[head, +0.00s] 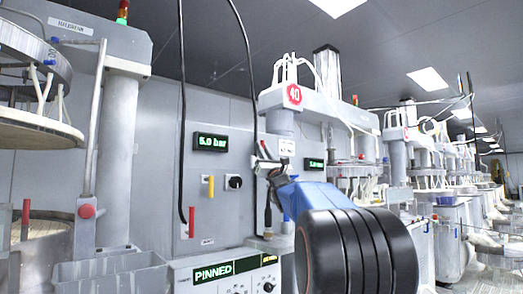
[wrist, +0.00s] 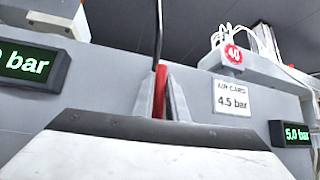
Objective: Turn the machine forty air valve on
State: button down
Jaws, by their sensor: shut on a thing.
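My gripper (wrist: 161,82) is shut on a red handle (wrist: 159,98) in the wrist view. A black hose or cable rises from just above the handle. The handle is upright between the two grey fingers. In the head view my gripper (head: 264,160) is at the grey wall panel, left of the machine forty sign, and the held handle is mostly hidden there. The round red 40 sign (head: 294,94) also shows in the wrist view (wrist: 233,54). Below it a card (wrist: 233,97) reads 4.5 bar. A green display (wrist: 291,133) right of it reads 5.0 bar.
Left on the panel are another pressure display (head: 211,142), a yellow lever (head: 211,185), a black knob (head: 235,182) and a second red handle (head: 191,222) on a black hose. A PINNED display box (head: 214,271) stands below. More machines recede at right.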

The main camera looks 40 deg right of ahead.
jog(key=c, duration=1.7)
grip_release()
jog(key=shift+c, duration=0.2)
jog(key=v, duration=1.7)
jog(key=shift+s+f, duration=0.15)
jog(key=shift+f, duration=0.05)
